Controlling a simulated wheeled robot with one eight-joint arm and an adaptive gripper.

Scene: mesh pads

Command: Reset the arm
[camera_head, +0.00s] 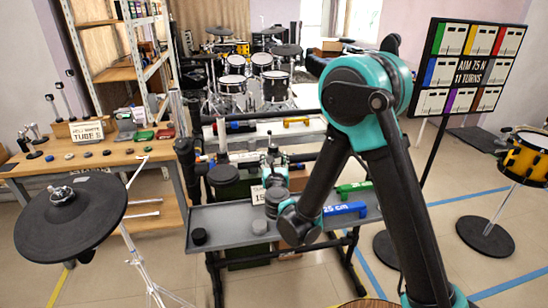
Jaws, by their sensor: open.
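My teal and black arm (365,95) rises from the lower right, bends at a high elbow and comes down to a wrist above a grey tray table (225,222). My gripper (271,150) points away from the camera, beyond the wrist, over the far side of the tray. It is small in the picture and its fingers are hard to make out. It looks open, and I see nothing held in it. The wrist and forearm hide part of the tray.
A black puck (199,236) and a blue bar marked 25 cm (345,209) lie on the tray. A green bar (353,187) lies behind it. A cymbal pad (70,215) and workbench (95,160) are left. A sign board (471,68) and yellow drum (527,155) are right.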

